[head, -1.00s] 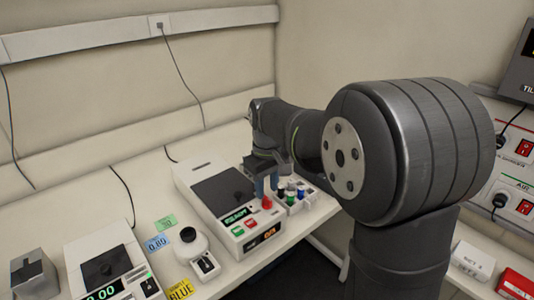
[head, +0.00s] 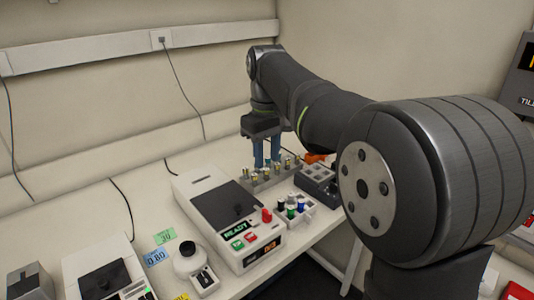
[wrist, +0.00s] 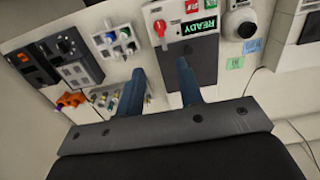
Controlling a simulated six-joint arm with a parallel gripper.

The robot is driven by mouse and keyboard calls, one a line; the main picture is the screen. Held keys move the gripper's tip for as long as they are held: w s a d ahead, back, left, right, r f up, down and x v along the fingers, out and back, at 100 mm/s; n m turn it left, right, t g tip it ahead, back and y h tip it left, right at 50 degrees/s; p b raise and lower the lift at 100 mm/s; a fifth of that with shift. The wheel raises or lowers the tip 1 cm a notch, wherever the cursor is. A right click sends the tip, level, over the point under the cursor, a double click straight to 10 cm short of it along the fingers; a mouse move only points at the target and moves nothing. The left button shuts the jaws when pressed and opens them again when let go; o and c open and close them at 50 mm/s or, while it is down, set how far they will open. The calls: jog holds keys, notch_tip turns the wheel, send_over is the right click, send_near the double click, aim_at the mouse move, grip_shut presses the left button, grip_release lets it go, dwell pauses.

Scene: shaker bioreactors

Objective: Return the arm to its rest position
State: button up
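My gripper (head: 267,152) hangs fingers down over the back right of the white shaker machine (head: 205,183), above a grey rack with brass-coloured pieces (head: 262,183). Its two blue fingers stand apart in the wrist view (wrist: 160,72), with nothing held between them. The gripper looks open and clear of the machine, though its exact height is hard to judge. My arm reaches in from the right and bends down at the wrist. The machine's green display (head: 236,229) reads READY, and a red knob (head: 266,215) sits at its front right corner.
A white block with coloured caps (head: 296,209) and a dark grey tray (head: 316,180) stand right of the machine. An orange item (head: 314,158) lies behind the tray. A white round device (head: 189,260) and labels stand at left. The back wall is close behind.

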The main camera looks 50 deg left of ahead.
aim_at(267, 212)
jog(key=shift+f, duration=0.1)
dwell(0.3)
notch_tip(267, 212, down, 17)
jog(key=shift+f, duration=0.15)
dwell(0.5)
jog(key=shift+f, duration=0.1)
jog(key=m, duration=1)
dwell(2.2)
dwell(0.7)
